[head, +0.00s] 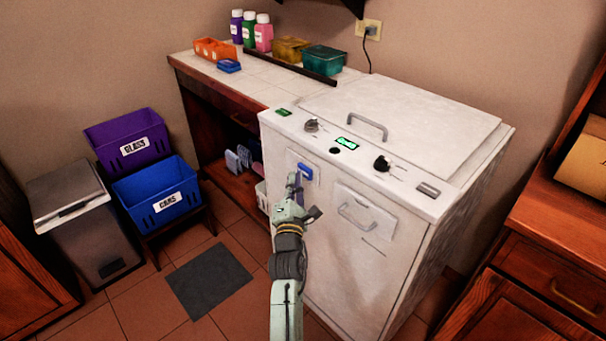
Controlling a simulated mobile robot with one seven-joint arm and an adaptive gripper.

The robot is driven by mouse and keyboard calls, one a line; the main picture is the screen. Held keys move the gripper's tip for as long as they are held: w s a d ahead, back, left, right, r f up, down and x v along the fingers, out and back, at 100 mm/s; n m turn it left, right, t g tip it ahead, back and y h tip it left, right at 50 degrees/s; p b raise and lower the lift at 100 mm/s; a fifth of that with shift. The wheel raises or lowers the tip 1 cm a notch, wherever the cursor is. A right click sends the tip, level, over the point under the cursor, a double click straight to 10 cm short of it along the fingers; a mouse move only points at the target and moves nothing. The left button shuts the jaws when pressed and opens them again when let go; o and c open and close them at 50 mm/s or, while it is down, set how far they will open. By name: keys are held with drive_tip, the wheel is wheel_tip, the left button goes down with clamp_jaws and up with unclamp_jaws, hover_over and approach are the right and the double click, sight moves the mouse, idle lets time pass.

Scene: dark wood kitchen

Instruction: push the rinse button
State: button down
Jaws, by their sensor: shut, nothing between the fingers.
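A white top-loading washing machine (400,240) stands against the wall. On its front face, a blue button-like part (307,172) sits at the upper left in a pale panel. On the top control strip are a green part (283,112), a small dark round button (334,151) and a lit green display (346,144). I cannot read any label, so I cannot tell which one is the rinse button. My gripper (295,182) is shut and empty, its tip just in front of the blue part. Whether they touch is unclear.
Two knobs (382,163) (311,126) stand up from the control strip. A purple bin (112,128), a blue bin (150,190) and a grey lidded bin (85,240) stand left. A dark mat (209,281) lies on the tiles. A wooden cabinet (560,240) stands right.

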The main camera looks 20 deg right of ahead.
drive_tip(key=s+a+b, duration=0.2)
drive_tip(key=a+b, duration=0.3)
drive_tip(key=shift+a+b, duration=0.3)
drive_tip(key=shift+a, duration=0.05)
drive_tip(key=c, duration=2.4)
unclamp_jaws()
